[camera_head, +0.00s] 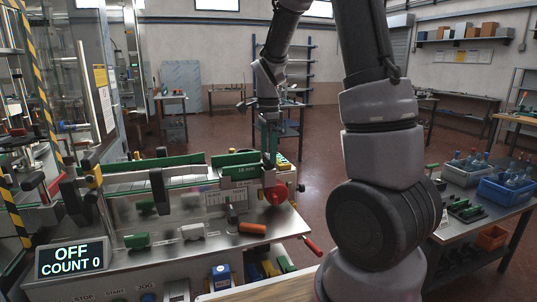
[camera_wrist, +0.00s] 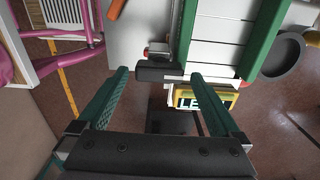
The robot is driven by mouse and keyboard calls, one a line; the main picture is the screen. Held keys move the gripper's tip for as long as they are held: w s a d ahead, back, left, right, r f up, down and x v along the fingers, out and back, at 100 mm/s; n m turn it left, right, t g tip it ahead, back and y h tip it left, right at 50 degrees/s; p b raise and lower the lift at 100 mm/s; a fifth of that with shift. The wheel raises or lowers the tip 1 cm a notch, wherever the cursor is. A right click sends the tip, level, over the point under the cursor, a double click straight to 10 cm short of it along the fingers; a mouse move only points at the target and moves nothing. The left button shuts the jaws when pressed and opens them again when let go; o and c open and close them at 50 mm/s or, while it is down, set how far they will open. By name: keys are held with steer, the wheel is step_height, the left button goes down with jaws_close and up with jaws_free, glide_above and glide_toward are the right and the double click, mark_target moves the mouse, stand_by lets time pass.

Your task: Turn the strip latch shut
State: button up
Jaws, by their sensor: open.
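My gripper (camera_head: 268,138) hangs over the right end of the machine's guide rails in the head view. In the wrist view its two green fingers (camera_wrist: 159,76) are spread apart with nothing held between them. A short dark bar (camera_wrist: 158,74) lies between the fingertips, beside the end of the white slatted conveyor (camera_wrist: 215,42). I cannot tell whether the fingers touch it, nor whether it is the strip latch. A red knob (camera_head: 277,194) shows just below my gripper in the head view. No latch is clearly made out there.
Green rails (camera_head: 238,158) run along the machine. A yellow-edged sign (camera_wrist: 204,98) is near the right finger. An orange cylinder (camera_head: 253,228) lies on the machine's bench. A display (camera_head: 71,258) reads OFF, COUNT 0. Open floor lies behind.

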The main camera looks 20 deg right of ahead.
mark_target(268, 156)
step_height(268, 156, up, 10)
steer(key=shift+f, duration=0.2)
steer(key=shift+s, duration=0.1)
stand_by(0.3)
steer(key=s+r+n+t+y, duration=0.1)
steer(key=s+r+n+t, duration=0.2)
steer(key=s+n, duration=0.4)
steer(key=s+r+n+t+y, duration=0.1)
steer(key=s+r+n+t, duration=0.3)
steer(key=s+n, duration=0.3)
steer(key=s+r, duration=0.1)
steer(key=s, duration=0.4)
steer(key=shift+a+r, duration=0.2)
steer(key=shift+a, duration=0.15)
